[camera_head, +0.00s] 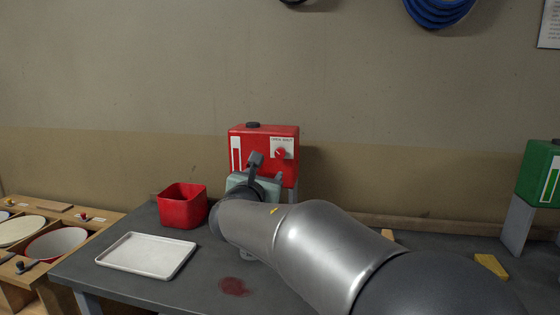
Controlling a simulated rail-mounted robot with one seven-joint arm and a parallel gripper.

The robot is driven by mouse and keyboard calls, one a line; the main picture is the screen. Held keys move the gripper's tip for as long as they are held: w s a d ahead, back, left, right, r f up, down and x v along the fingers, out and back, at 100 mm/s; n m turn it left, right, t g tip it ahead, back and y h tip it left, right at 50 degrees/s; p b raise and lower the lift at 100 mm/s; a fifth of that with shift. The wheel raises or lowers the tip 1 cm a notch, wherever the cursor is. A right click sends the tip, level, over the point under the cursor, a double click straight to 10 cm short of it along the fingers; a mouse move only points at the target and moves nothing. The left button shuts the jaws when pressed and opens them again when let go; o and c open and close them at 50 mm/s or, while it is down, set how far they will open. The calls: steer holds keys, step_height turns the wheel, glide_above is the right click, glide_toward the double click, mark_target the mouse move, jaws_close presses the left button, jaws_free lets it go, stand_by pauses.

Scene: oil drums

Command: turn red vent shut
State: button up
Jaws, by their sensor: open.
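The red drum (250,147) stands upright on its support at the back of the bench, near the wall. On its front right is a white plate (289,144) lettered for open and shut, with the small red vent knob (281,153) on it. The knob's exact setting is too small to read. My gripper (267,166) is in front of the drum, just below and left of the knob, and looks apart from it. It is open with nothing seen in it. My wrist and arm hide the drum's lower part and part of its support.
A red bin (182,206) and a white tray (147,254) stand left on the dark bench (205,285). A dark red spill (233,287) lies in front. A green drum (540,172) on legs and a yellow piece (491,265) are at right. A wooden rack (95,226) is far left.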

mark_target(280, 153)
steer(key=w+p, duration=0.1)
steer(key=w, duration=0.4)
steer(key=w+d+p, duration=0.1)
steer(key=w, duration=0.5)
steer(key=w+d+p, duration=0.1)
steer(key=w+p, duration=0.1)
steer(key=w, duration=0.4)
steer(key=shift+c, duration=0.3)
steer(key=c, duration=0.9)
